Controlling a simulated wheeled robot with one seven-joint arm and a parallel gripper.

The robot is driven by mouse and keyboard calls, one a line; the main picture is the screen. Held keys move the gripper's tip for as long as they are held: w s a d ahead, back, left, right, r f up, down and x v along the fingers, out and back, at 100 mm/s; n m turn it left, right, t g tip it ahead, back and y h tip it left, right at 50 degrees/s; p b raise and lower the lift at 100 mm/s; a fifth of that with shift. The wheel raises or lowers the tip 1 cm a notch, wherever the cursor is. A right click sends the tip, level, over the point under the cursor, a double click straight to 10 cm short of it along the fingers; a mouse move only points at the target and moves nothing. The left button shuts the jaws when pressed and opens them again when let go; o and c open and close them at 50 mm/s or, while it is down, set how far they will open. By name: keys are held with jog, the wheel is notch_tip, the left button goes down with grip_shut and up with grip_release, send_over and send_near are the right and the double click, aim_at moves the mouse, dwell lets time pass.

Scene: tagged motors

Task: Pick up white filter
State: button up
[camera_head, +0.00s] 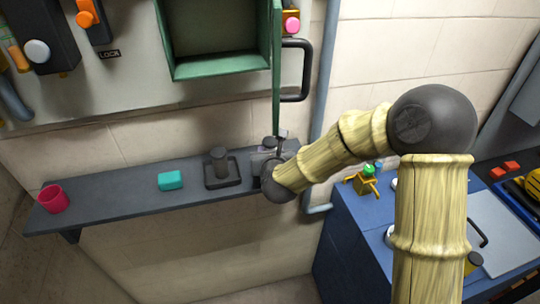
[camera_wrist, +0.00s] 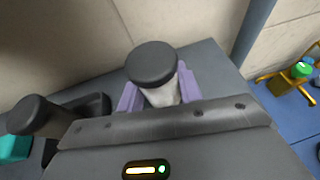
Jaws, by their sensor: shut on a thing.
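The white filter (camera_wrist: 162,95) shows in the wrist view as a pale cylinder with a wide dark cap (camera_wrist: 152,63) on top. My gripper (camera_wrist: 159,88) has its two purple fingers on either side of the pale body, below the cap, and is shut on it. The filter's lower end is hidden behind the gripper body, so I cannot tell whether it touches the shelf. In the head view my gripper (camera_head: 266,158) is at the right end of the grey wall shelf (camera_head: 120,204), and the filter cannot be made out clearly there.
A dark cylinder on a tray-like base (camera_head: 220,168) stands just left of my gripper. Further left on the shelf are a teal block (camera_head: 170,181) and a pink cup (camera_head: 53,198). A green open cabinet door (camera_head: 277,70) hangs above. A blue workbench (camera_head: 350,235) stands right.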

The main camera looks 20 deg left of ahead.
notch_tip(320, 180, up, 9)
jog(key=shift+f+b, duration=0.1)
jog(key=shift+b, duration=0.9)
